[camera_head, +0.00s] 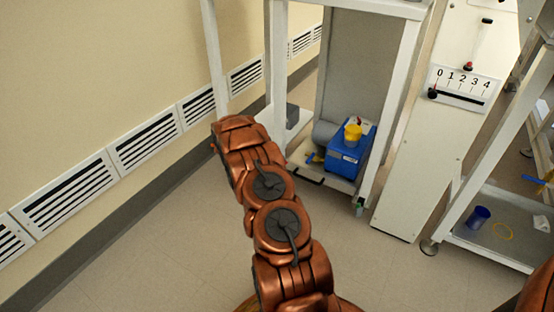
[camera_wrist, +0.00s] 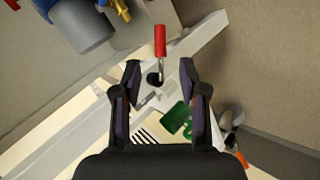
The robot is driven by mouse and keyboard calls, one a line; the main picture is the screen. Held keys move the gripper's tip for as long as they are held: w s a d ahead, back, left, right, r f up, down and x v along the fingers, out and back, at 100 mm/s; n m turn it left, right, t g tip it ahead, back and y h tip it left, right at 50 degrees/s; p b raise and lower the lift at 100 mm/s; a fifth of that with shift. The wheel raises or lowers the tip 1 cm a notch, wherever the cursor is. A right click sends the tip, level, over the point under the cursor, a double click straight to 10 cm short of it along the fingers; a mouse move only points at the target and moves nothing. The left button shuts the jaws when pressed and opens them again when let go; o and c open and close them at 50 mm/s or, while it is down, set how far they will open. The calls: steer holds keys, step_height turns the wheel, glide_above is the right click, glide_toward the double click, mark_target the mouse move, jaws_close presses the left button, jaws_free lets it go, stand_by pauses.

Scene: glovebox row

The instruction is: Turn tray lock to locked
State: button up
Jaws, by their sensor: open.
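In the wrist view my gripper (camera_wrist: 160,70) is open, with its two dark fingers apart and nothing held between them. A small lever with a red handle (camera_wrist: 160,40) shows between and just beyond the fingertips; it may be the tray lock. Its handle points to the top of the picture from a dark round pivot (camera_wrist: 155,79). I cannot tell whether the fingers touch it or which position is locked. In the head view my arm hides the gripper and the lever. A low tray (camera_head: 318,182) with a dark front handle shows beyond the arm.
A blue device (camera_head: 345,150) with a yellow top stands on the tray, beside a grey cylinder (camera_head: 324,133). A white panel with a 0-to-4 scale (camera_head: 460,86) is at right. A green tag (camera_wrist: 175,118) lies near the right finger. Floor is clear at lower left.

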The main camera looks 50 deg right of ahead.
steer(key=shift+v, duration=1.2)
